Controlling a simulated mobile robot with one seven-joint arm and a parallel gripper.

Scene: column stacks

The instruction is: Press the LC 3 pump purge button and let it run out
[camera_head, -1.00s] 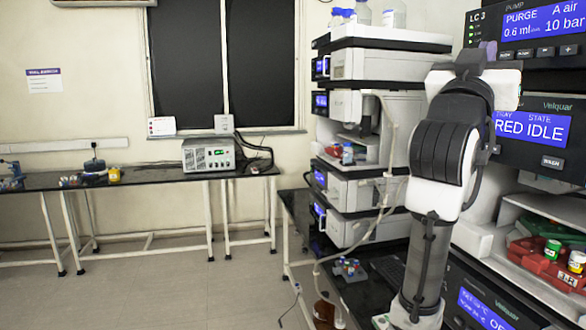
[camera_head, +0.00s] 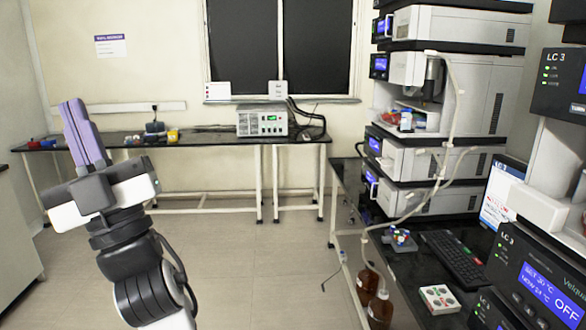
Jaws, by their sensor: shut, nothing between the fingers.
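The LC 3 stack stands at the right edge of the head view, cut off by the frame. One of its dark modules (camera_head: 556,85) carries an LC 3 label and green lights, with only a sliver of blue screen in view. I cannot tell whether it is the pump. The purge button and the PURGE readout are out of view. My gripper (camera_head: 72,104), with purple fingers, is shut and empty, pointing up at the left, far from the LC 3 stack.
A lower LC 3 module (camera_head: 540,285) reads OFF. Another instrument stack (camera_head: 455,90) stands behind. A keyboard (camera_head: 455,262), a white box (camera_head: 438,300) and brown bottles (camera_head: 380,308) are near the right bench. The floor (camera_head: 270,265) between is clear.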

